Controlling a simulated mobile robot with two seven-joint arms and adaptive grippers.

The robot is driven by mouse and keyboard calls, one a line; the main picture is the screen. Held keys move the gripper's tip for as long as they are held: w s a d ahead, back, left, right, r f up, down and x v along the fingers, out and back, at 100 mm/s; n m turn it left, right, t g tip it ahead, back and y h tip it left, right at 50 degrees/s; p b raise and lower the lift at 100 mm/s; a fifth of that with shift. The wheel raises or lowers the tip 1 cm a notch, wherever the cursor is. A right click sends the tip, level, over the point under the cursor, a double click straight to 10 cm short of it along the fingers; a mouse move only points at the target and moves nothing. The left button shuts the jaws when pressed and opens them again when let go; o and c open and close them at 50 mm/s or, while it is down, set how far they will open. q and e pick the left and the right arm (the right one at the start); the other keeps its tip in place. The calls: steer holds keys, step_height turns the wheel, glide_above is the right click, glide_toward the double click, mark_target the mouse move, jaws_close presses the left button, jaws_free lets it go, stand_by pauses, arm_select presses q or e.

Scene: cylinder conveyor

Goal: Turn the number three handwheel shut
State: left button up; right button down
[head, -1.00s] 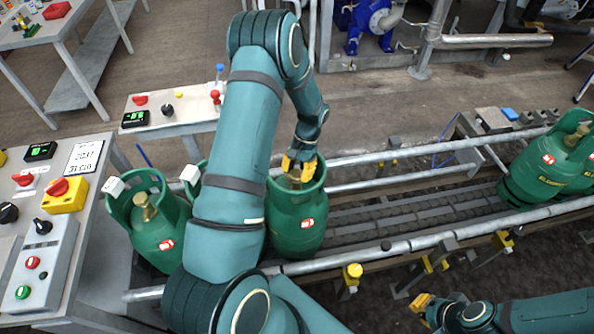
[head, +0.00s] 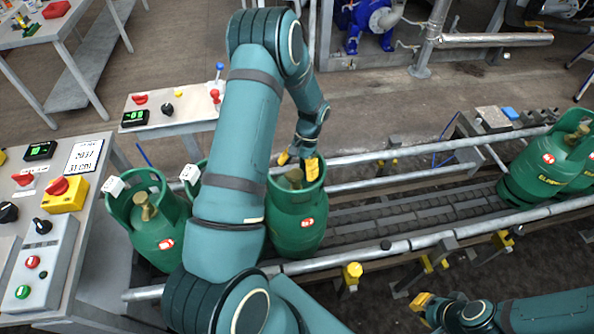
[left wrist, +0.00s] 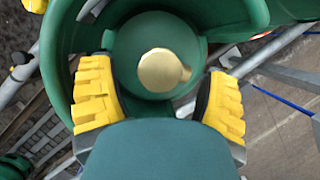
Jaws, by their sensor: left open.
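A green gas cylinder (head: 297,228) stands upright on the conveyor below my left gripper. Its brass valve top (head: 294,177) shows inside the collar. In the left wrist view the round pale brass top (left wrist: 160,70) lies between the fingers, with gaps on both sides. My left gripper (head: 298,163) is open over the collar, its yellow fingertips spread; they also show in the left wrist view (left wrist: 162,98). I cannot read a number on any handwheel. My right gripper (head: 425,304) is low at the right front, away from the cylinders; its jaw opening is unclear.
Another green cylinder (head: 150,232) stands left of my left arm, with one partly hidden behind the arm. More cylinders (head: 545,170) stand at the right. Metal rails (head: 420,240) line the conveyor (head: 400,212), whose middle is clear. Control panels (head: 45,225) stand at the left.

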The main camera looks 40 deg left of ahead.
arm_select(q)
steer(key=v, duration=1.1)
steer(key=shift+r, duration=0.2)
steer(key=shift+s+f, duration=0.1)
